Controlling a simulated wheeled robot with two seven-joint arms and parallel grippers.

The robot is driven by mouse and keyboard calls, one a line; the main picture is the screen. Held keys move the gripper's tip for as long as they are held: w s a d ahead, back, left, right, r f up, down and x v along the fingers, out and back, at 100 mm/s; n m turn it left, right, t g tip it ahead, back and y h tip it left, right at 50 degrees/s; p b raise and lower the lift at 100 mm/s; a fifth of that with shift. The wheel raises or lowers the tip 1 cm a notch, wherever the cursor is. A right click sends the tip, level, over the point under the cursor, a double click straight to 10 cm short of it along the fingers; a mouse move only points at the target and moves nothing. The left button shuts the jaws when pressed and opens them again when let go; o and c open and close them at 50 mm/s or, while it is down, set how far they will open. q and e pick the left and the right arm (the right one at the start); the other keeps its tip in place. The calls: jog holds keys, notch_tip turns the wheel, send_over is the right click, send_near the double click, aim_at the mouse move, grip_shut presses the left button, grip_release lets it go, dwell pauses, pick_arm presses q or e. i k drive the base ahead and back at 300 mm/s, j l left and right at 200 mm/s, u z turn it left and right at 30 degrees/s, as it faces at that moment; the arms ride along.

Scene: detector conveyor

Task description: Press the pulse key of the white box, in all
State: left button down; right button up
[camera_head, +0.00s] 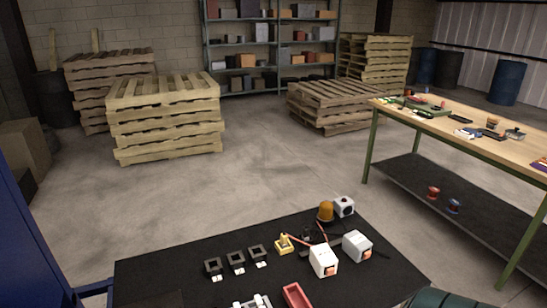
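Two white boxes stand close together on the black table top. The nearer white box (322,259) has an orange-red key (330,270) on its lower front. The other white box (356,244), to its right and slightly farther back, has a similar orange-red key (367,254). A smaller white cube (344,206) with a dark round face stands at the table's far edge. I cannot tell from the picture which is the pulse key, or whether any key is pressed. Neither of my grippers is in view.
On the black table (175,268) are an orange dome (326,211), a yellow device (284,243), dark cables, several black blocks (236,260) with white fronts, and a red tray (297,296). A wooden workbench (460,115) stands right, pallets (165,115) behind.

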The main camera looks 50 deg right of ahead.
aim_at(330, 271)
jog(key=z, duration=1.85)
